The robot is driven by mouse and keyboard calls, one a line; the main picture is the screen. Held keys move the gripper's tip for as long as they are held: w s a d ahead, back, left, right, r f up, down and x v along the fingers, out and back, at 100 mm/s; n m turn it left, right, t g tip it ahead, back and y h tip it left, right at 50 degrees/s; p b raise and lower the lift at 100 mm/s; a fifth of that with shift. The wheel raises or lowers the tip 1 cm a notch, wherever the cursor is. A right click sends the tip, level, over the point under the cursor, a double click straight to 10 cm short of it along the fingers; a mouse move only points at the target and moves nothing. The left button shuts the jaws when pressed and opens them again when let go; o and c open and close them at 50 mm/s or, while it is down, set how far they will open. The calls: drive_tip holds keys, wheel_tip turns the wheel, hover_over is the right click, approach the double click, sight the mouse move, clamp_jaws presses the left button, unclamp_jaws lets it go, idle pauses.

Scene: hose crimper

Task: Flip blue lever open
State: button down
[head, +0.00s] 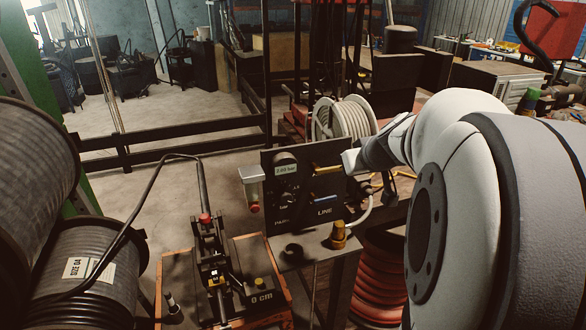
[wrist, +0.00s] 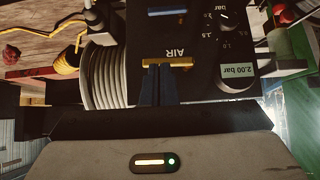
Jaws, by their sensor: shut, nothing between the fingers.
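The blue lever (head: 326,198) lies about level on the dark upright panel (head: 288,204), just above the word LINE, in the head view.
A grey box with a red button (head: 251,188) is on the panel's left. A brass fitting (head: 339,235) stands on the bench in front. A coiled pale hose (head: 350,120) is behind the panel. An orange-edged crimping stand (head: 220,285) is at the lower left.

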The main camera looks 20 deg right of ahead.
drive_tip(key=x, duration=0.4)
drive_tip(key=s+f+x, duration=0.1)
drive_tip(key=x, duration=0.3)
drive_tip(key=s+f+x, duration=0.1)
drive_tip(key=x, duration=0.4)
